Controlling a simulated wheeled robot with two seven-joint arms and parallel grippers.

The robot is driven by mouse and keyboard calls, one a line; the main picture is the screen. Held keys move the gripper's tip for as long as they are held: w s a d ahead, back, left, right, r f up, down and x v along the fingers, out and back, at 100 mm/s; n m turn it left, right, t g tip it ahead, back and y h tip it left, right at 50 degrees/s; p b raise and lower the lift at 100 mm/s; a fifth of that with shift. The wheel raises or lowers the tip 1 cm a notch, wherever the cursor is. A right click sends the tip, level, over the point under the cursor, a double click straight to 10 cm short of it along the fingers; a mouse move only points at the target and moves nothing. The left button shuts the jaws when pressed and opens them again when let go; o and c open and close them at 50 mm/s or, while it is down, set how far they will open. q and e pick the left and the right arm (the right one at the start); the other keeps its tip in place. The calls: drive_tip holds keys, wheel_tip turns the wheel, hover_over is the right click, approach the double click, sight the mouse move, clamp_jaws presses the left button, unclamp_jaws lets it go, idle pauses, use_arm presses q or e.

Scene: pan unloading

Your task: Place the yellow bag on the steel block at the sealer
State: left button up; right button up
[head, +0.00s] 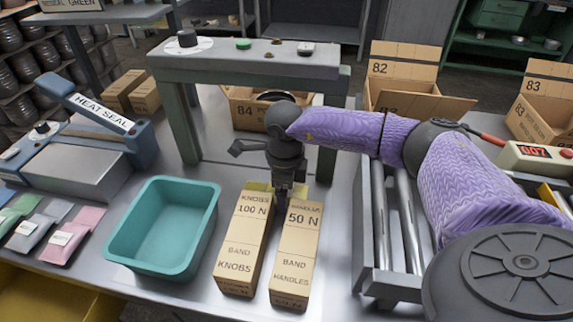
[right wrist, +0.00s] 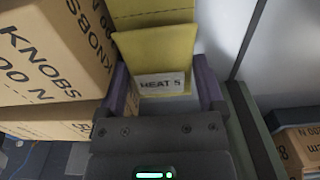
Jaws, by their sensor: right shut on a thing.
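The yellow bag (right wrist: 155,48), with a white label reading HEAT 5, is between the fingers of my right gripper (right wrist: 163,88) in the right wrist view. The gripper is shut on it. My left gripper is not in view.
The KNOBS box (head: 243,240) and HANDLES box (head: 297,255) stand close to my right gripper. An empty teal tray (head: 165,270) lies between them and the steel block. A grey raised stand (head: 250,62) spans behind. Several coloured bags (head: 70,235) lie at the left edge.

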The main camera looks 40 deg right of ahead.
drive_tip(key=shift+d+f, duration=0.1)
drive_tip(key=shift+f, duration=0.6)
drive_tip(key=shift+r, duration=0.2)
drive_tip(key=shift+f, duration=0.1)
drive_tip(key=o, duration=1.2)
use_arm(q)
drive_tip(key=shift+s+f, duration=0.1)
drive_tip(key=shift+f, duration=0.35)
